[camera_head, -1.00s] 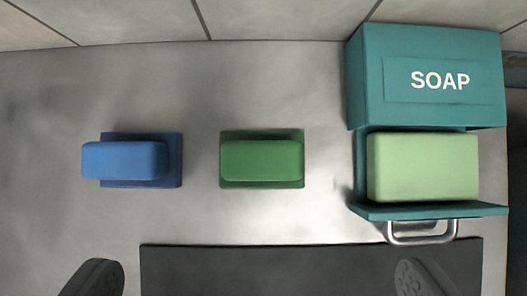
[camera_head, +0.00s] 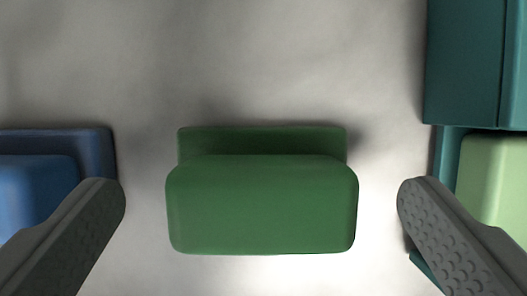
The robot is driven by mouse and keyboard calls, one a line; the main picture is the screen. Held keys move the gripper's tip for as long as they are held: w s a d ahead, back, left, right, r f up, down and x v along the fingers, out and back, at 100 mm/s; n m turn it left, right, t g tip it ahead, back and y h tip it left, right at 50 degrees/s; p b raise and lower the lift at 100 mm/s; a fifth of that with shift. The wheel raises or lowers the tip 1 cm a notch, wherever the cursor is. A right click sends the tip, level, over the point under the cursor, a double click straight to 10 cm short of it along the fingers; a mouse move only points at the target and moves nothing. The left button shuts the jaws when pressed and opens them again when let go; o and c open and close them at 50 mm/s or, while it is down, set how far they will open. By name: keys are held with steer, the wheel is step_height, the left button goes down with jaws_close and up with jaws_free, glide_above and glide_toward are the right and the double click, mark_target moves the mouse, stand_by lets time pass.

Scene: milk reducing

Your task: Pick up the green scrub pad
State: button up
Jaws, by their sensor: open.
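The green scrub pad (camera_head: 262,205) is a dark green rounded block in the middle of the view. It sits on or against a flat, darker green base (camera_head: 262,140) on the grey metal surface. My gripper (camera_head: 261,205) is open and empty. One dark textured finger is on each side of the pad, with a clear gap between each finger and the pad. I cannot tell how far above the surface the fingertips are.
A blue pad (camera_head: 35,190) on a blue base (camera_head: 98,150) lies at the left, partly behind the left finger. The metal surface (camera_head: 260,60) behind is clear.

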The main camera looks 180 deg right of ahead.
mark_target(261, 219)
steer(key=x, duration=0.3)
steer(key=shift+f, duration=0.25)
steer(key=shift+c, duration=0.4)
steer(key=c, duration=0.9)
steer(key=shift+c, duration=0.2)
steer(key=shift+r, duration=0.1)
